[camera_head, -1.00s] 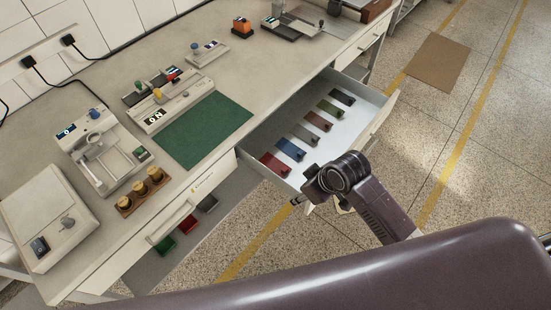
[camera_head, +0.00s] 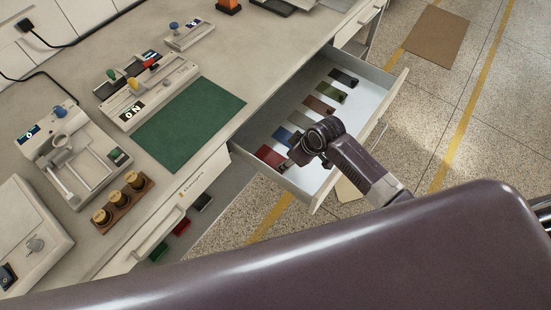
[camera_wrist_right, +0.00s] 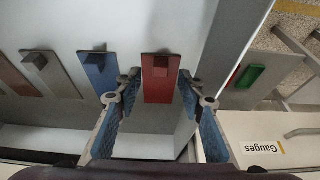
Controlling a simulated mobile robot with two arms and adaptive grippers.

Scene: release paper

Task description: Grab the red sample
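The red sample (camera_head: 268,155) is a flat strip with a small raised block, lying at the near-left end of the open drawer (camera_head: 313,199). My right gripper (camera_wrist_right: 160,88) hangs over the drawer, in the head view just right of the red sample. In the right wrist view its two blue-padded fingers are open, with the red sample (camera_wrist_right: 160,90) seen between them and a gap on each side. I cannot tell how high the fingertips are above it. A blue sample (camera_wrist_right: 98,75) lies close beside the left finger. My left gripper is not in view.
Several other samples, including brown (camera_head: 319,105), green (camera_head: 332,93) and dark ones (camera_head: 343,77), lie in a row in the drawer. A green mat (camera_head: 190,117) and instruments are on the bench. A lower open drawer holds red, green and dark pieces.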

